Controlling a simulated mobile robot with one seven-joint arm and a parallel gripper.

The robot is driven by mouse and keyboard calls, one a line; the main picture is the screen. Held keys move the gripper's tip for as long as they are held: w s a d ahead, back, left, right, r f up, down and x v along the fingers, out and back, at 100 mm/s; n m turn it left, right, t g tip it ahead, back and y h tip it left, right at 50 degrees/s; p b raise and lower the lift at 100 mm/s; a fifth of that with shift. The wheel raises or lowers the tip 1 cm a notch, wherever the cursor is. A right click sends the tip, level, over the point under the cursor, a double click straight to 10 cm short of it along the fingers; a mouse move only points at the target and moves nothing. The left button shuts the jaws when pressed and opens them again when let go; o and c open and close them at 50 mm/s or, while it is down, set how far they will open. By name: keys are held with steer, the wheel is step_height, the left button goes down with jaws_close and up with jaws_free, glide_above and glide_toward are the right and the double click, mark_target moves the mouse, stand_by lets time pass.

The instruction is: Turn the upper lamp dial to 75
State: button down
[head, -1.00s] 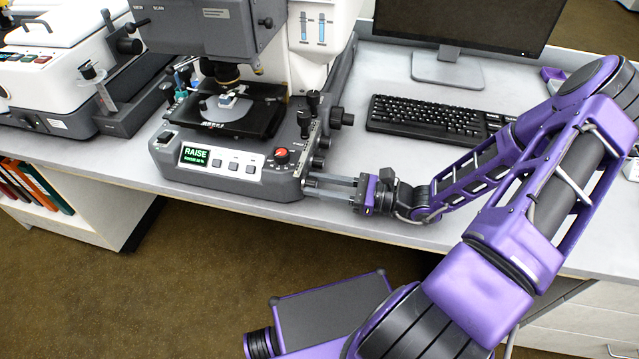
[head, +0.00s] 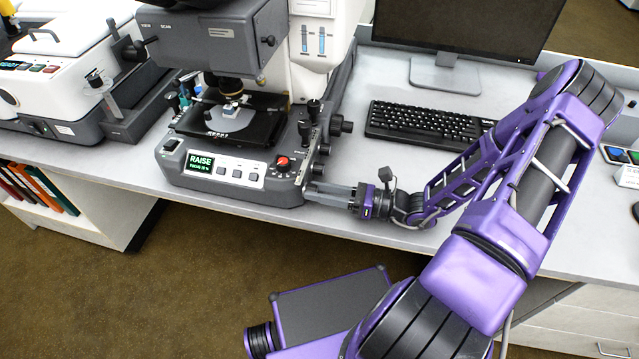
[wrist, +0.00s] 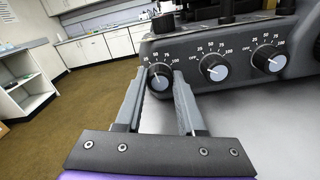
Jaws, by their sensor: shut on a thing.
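Three black dials with pale blue-grey caps sit in a row on the microscope's side panel, each with a printed scale up to 100. My gripper (wrist: 160,84) is shut on the leftmost dial (wrist: 160,76) in the wrist view, one finger on each side. Its pointer setting is too small to read surely. The middle dial (wrist: 213,67) and the right dial (wrist: 268,58) are free. No label tells which one is the upper lamp dial. In the head view my gripper (head: 305,190) reaches the base's right side, where its fingertips are partly hidden.
The microscope base (head: 230,178) has a lit display reading RAISE (head: 200,163) and a red knob (head: 283,163). A keyboard (head: 425,125) and monitor (head: 470,30) stand to the right. Bare bench lies between microscope and keyboard.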

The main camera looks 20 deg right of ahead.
steer(key=m+p, duration=0.2)
steer(key=m, duration=0.2)
steer(key=shift+r+m+p, duration=0.1)
steer(key=shift+m+p, duration=0.2)
steer(key=shift+p, duration=0.05)
steer(key=shift+m+p, duration=0.65)
steer(key=shift+m, duration=0.95)
steer(key=c, duration=0.5)
jaws_free()
steer(key=shift+d, duration=0.1)
steer(key=v, duration=1.7)
steer(key=shift+s+d+b, duration=0.1)
steer(key=shift+d+b, duration=0.05)
steer(key=shift+b, duration=0.25)
